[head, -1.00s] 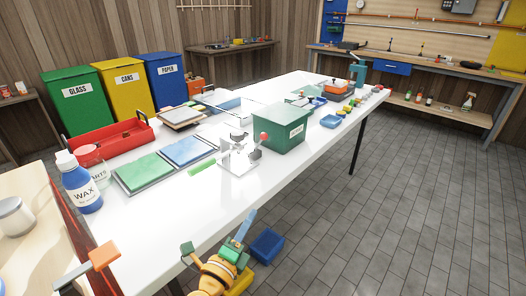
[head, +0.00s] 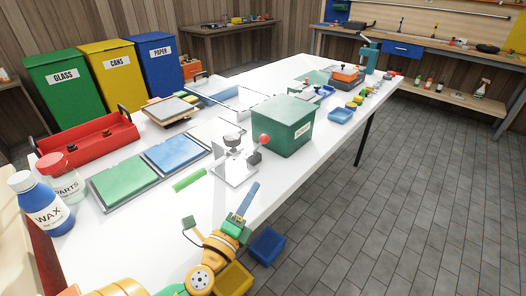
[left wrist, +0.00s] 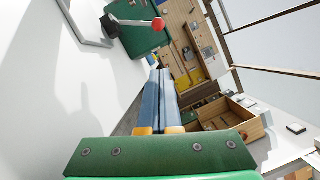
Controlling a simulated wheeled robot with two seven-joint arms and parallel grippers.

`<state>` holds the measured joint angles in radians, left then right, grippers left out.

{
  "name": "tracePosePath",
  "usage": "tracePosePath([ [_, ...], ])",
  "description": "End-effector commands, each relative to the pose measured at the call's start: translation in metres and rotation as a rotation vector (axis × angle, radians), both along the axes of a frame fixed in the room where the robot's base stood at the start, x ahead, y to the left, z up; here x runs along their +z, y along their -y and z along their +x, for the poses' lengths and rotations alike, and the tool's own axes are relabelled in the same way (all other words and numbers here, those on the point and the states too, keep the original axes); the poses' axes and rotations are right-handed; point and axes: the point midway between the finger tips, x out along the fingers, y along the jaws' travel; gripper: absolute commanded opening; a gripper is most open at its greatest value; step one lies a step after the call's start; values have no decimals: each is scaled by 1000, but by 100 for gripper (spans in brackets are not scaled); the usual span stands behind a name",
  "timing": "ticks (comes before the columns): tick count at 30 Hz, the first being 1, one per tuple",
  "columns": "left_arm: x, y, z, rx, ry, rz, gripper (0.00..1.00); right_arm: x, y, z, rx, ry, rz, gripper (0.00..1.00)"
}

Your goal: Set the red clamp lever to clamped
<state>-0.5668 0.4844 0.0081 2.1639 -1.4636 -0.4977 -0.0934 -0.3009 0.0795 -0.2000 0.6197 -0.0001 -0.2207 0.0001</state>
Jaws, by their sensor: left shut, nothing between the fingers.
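The clamp (head: 236,165) is a clear and metal fixture on the white bench. Its lever ends in a red ball knob (head: 264,139), which stands raised at the fixture's right side. In the left wrist view the red knob (left wrist: 158,24) is at the top, on a grey rod (left wrist: 132,22). My left gripper (head: 253,188) has blue fingers held together and empty. It is at the bench's front edge, in front of the clamp and apart from the knob. The closed fingers also show in the left wrist view (left wrist: 160,75). My right gripper is not in view.
A green lidded box (head: 284,125) stands just behind and right of the clamp. A green bar (head: 189,180) and green and blue panels lie to its left. A blue bin (head: 267,246) and a yellow bin (head: 233,279) are below the front edge.

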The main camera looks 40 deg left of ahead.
Motion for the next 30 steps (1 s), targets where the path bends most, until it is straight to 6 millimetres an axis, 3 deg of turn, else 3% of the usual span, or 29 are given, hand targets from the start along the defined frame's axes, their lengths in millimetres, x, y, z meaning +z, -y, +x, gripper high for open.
tracePosePath([
  [7,11,-10,44,2,4,3,0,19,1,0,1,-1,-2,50],
  [15,17,-24,98,2,3,3,0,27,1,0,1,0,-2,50],
  [21,24,-47,111,0,0,2,0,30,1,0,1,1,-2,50],
  [30,26,-53,114,0,0,0,0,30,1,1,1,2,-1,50],
])
